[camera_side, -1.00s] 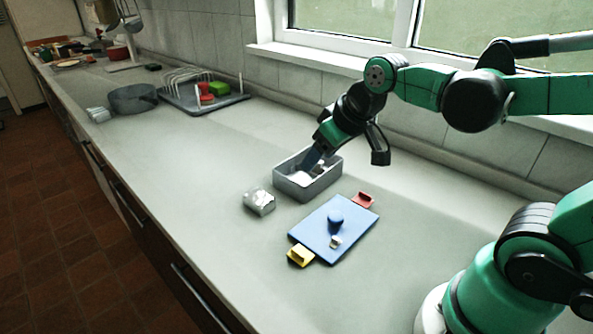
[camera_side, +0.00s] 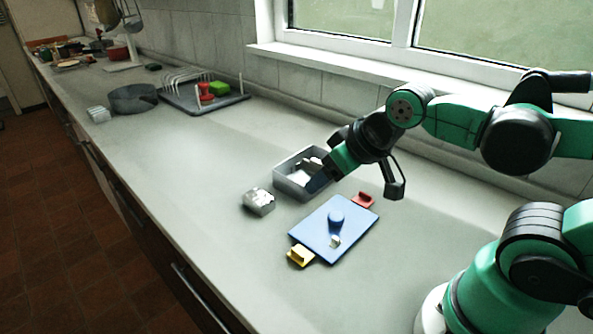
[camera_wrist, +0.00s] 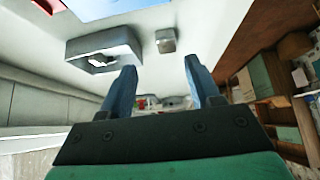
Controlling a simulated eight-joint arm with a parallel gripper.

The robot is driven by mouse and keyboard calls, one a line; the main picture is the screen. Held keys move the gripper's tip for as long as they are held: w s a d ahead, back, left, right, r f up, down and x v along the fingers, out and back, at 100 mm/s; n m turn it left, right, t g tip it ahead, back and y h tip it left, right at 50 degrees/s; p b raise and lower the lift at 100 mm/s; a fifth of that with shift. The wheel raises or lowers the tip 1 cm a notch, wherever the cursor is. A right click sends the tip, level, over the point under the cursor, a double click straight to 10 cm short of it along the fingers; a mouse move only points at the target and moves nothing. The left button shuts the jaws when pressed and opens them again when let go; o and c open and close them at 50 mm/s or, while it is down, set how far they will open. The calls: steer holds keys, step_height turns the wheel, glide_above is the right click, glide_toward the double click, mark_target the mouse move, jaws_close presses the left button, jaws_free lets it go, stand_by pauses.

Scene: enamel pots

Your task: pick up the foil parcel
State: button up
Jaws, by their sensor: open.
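The foil parcel (camera_side: 263,202) is a small silvery block lying on the grey counter, just left of the grey bin (camera_side: 289,184). In the wrist view the parcel (camera_wrist: 166,41) lies ahead, beyond the fingers and near the top. My gripper (camera_side: 317,184) is open, with its blue fingers at the right near corner of the bin, apart from the parcel. In the wrist view the two fingers (camera_wrist: 162,82) stand apart with nothing gripped between them. The fingertips overlap the bin's edge in the side view, so their exact height is unclear.
A blue board (camera_side: 316,229) with a knob, a red end piece (camera_side: 364,200) and a yellow one (camera_side: 300,256) lies right of the parcel. The bin holds pale items. A grey pot (camera_side: 133,99) and a dish rack (camera_side: 205,103) stand farther back. Counter left of the parcel is clear.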

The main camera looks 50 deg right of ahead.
steer(key=o, duration=0.6)
steer(key=g, duration=0.7)
glide_above(267, 201)
step_height(267, 201, down, 7)
steer(key=shift+s+f, duration=0.1)
steer(key=shift+s, duration=0.05)
steer(key=shift+f, duration=3.15)
